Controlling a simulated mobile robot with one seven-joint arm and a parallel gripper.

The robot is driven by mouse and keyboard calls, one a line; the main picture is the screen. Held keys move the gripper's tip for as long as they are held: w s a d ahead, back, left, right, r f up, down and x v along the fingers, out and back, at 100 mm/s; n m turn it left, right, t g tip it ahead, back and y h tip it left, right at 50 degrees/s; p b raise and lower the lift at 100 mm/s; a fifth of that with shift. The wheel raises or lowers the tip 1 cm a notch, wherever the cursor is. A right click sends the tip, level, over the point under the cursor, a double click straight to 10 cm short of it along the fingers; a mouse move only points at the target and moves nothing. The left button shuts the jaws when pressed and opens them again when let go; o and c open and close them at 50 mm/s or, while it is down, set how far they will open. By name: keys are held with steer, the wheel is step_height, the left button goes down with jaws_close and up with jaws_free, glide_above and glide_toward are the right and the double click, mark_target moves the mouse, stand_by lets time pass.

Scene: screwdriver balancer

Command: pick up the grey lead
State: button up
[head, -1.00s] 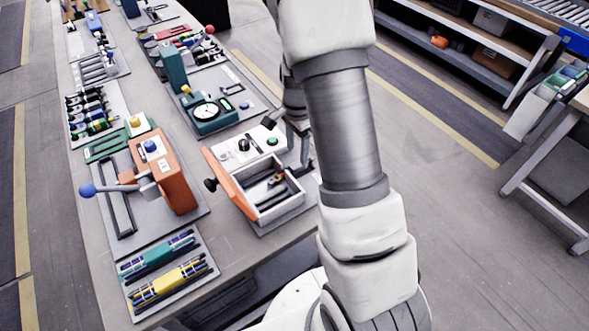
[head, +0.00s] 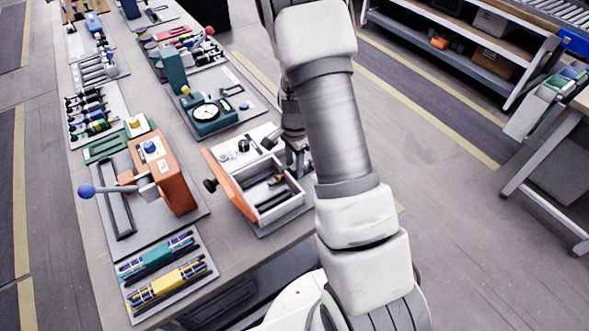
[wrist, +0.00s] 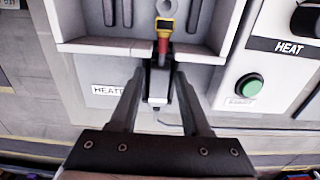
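In the wrist view my gripper (wrist: 160,72) is open, its two fingers pointing into a light grey, open-fronted case (wrist: 100,48). A slim piece with a yellow and red end (wrist: 165,28) and a dark and pale grey body (wrist: 158,85) lies between the fingers, with gaps on both sides. A thin grey cord (wrist: 168,122) curves near its lower end. I cannot tell for certain which of these is the grey lead. In the head view the open case (head: 268,210) with its orange lid (head: 228,188) stands on the bench, and my gripper is mostly hidden beside it.
A panel marked HEAT with a green button (wrist: 249,86) and a black knob is close to the right finger. An orange press (head: 175,175) with a blue-knobbed lever and a green gauge (head: 208,113) stand nearby.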

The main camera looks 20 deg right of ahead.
jaws_close()
steer(key=shift+r, duration=0.1)
